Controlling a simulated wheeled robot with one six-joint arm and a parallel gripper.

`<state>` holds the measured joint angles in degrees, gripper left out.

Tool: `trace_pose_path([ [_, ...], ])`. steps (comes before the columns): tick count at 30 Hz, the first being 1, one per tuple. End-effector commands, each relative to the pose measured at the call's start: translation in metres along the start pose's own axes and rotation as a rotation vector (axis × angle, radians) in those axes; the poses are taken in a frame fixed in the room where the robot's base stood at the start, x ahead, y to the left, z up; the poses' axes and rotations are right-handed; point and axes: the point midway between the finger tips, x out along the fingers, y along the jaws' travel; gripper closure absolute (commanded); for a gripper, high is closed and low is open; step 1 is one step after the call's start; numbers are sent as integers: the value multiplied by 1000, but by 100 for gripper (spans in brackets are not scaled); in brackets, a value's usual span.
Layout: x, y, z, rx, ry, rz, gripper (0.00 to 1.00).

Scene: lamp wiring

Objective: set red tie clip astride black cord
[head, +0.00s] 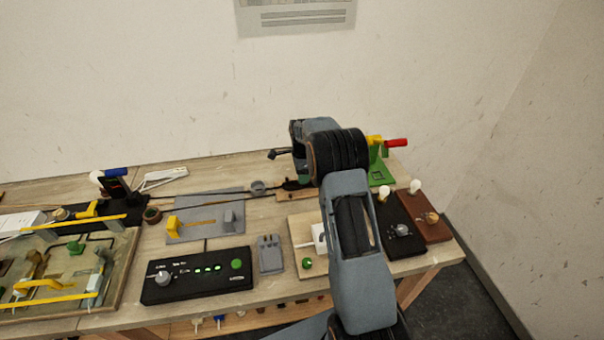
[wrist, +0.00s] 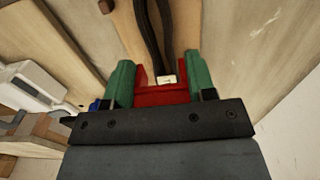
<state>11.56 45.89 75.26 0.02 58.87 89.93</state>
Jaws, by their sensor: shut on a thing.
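In the wrist view my gripper (wrist: 160,85) has its green fingertips shut on the red tie clip (wrist: 160,97). The clip is a red U shape with one upright leg beside each fingertip. The black cord (wrist: 148,35) runs from the top of the view down toward the gap between the clip's legs. A small cream piece (wrist: 167,80) shows there at the cord's near end. I cannot tell whether the clip touches or straddles the cord. In the head view my arm hides the clip and most of the gripper; the cord (head: 245,193) lies along the bench.
A wooden strip (wrist: 125,30) lies under the cord. In the head view a green stand with a red handle (head: 396,142) is right of my wrist. A grey plate (head: 205,228), a black control box (head: 198,275) and a dark lamp board (head: 400,240) crowd the bench.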

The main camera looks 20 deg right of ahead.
Motion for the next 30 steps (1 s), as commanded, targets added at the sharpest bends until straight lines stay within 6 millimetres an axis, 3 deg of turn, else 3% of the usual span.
trace_pose_path([
  [13, 1, 0, 0, 0, 0, 0, 72],
  [30, 18, 0, 0, 0, 0, 0, 72],
])
